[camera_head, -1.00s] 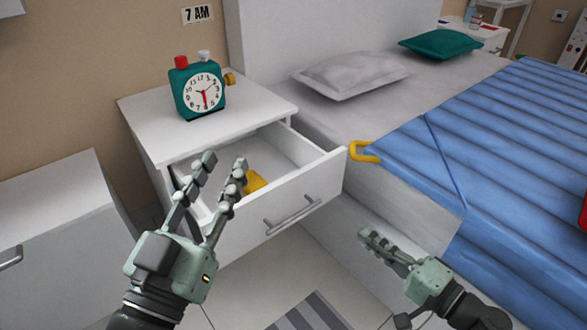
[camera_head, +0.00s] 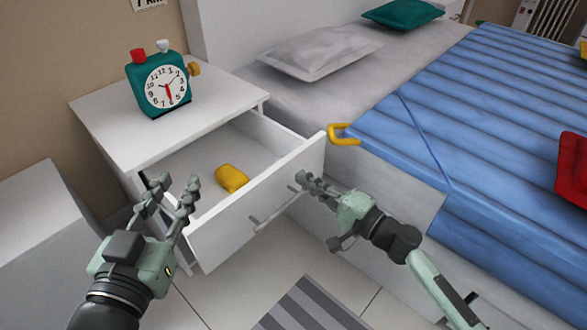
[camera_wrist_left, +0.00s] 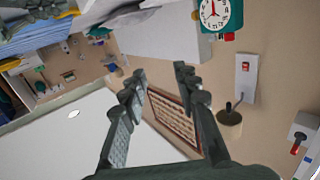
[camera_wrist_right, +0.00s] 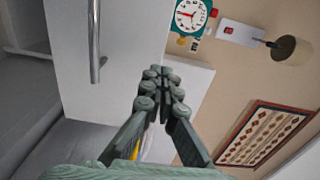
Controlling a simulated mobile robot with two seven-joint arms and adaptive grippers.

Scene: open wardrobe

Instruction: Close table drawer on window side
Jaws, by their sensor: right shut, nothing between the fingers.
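The white bedside table (camera_head: 110,131) stands against the wall with its drawer (camera_head: 228,231) pulled out. The drawer front has a metal bar handle (camera_head: 273,212), also seen in the right wrist view (camera_wrist_right: 95,40). A yellow object (camera_head: 231,178) lies inside the drawer. My right gripper (camera_head: 302,183) is shut and empty, close to the right part of the drawer front near the handle's right end; I cannot tell whether it touches. My left gripper (camera_head: 172,184) is open and empty, with its fingertips over the drawer's left front corner in the picture.
A teal alarm clock (camera_head: 158,82) stands on the table top. The bed (camera_head: 420,150) with a blue cover is to the right, and a yellow hook-shaped thing (camera_head: 343,134) is at its edge. A white cabinet (camera_head: 40,235) is at the left. A striped mat (camera_head: 312,310) lies on the floor.

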